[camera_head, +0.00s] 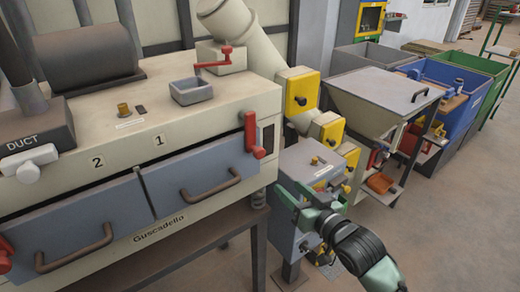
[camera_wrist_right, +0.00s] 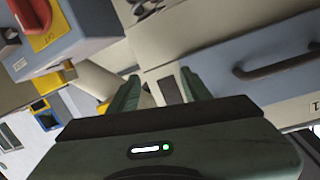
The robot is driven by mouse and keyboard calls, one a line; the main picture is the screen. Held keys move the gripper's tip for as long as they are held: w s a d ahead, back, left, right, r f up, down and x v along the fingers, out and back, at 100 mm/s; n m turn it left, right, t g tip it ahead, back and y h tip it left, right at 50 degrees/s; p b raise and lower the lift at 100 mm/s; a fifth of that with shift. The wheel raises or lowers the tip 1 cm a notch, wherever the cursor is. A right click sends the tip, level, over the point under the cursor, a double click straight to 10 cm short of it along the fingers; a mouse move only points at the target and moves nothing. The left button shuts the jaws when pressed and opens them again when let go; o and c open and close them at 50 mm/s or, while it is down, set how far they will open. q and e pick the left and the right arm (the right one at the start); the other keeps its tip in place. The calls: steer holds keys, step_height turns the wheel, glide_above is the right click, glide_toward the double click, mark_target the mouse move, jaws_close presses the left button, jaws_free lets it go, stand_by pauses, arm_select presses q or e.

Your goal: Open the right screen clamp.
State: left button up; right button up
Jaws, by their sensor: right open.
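The right screen clamp (camera_head: 254,137) is a red upright handle at the right end of the cream screener's front, beside drawer 1 (camera_head: 190,185). It looks upright against the cream housing. I cannot make it out in the wrist view. My right gripper (camera_head: 303,205) is open and empty, below and to the right of the clamp in the head view, apart from it. In the wrist view its two green fingers (camera_wrist_right: 158,88) stand apart, with the cream housing and a dark rectangle behind them. My left gripper is not in view.
Another red clamp (camera_head: 5,254) is at the left edge. A red lever (camera_head: 213,60) sits on top. A grey box with yellow fittings (camera_head: 304,165) stands behind my right gripper. Bins (camera_head: 455,95) stand farther right. The floor at front right is clear.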

mark_target(262, 154)
steer(key=s+a+r+n+y, duration=0.1)
steer(key=s+a+r+y, duration=0.3)
steer(key=r, duration=0.6)
steer(key=shift+h, duration=0.6)
steer(key=x, duration=0.2)
steer(key=p+x, duration=0.1)
steer(key=x, duration=0.3)
steer(key=shift+w+a+r+p, duration=0.2)
steer(key=shift+r+p, duration=0.1)
steer(key=shift+r, duration=0.05)
steer(key=shift+w+a, duration=0.25)
steer(key=shift+w, duration=0.1)
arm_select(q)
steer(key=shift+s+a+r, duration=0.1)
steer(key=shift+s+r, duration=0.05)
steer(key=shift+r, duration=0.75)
arm_select(e)
steer(key=shift+c, duration=0.2)
jaws_close()
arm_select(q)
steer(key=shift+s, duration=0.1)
arm_select(e)
steer(key=shift+r, duration=0.1)
